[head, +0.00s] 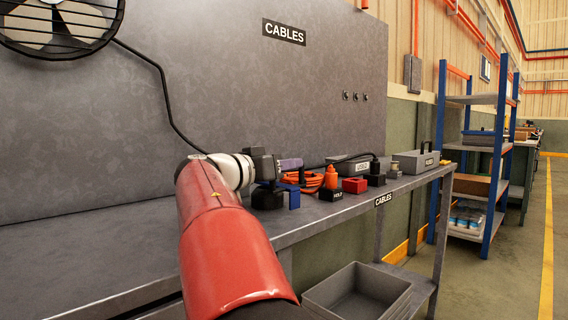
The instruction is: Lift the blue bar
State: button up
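The blue bar (293,199) shows only in part on the grey workbench, just right of a black block and below my gripper. The rest of it is hidden behind my gripper and the block. My gripper (272,184) is at the end of my red and white arm, low over the bench and close to the bar. Its fingers are small and dark here, so I cannot tell whether they are open or touch the bar.
The bench (130,245) also bears a black block (267,199), an orange cable coil (308,180), an orange bottle (331,178), a red block (354,185) and grey boxes (414,162). A grey bin (360,290) sits below. The bench's left part is clear.

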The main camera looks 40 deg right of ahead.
grip_shut()
jog(key=shift+r, duration=0.1)
dwell(0.3)
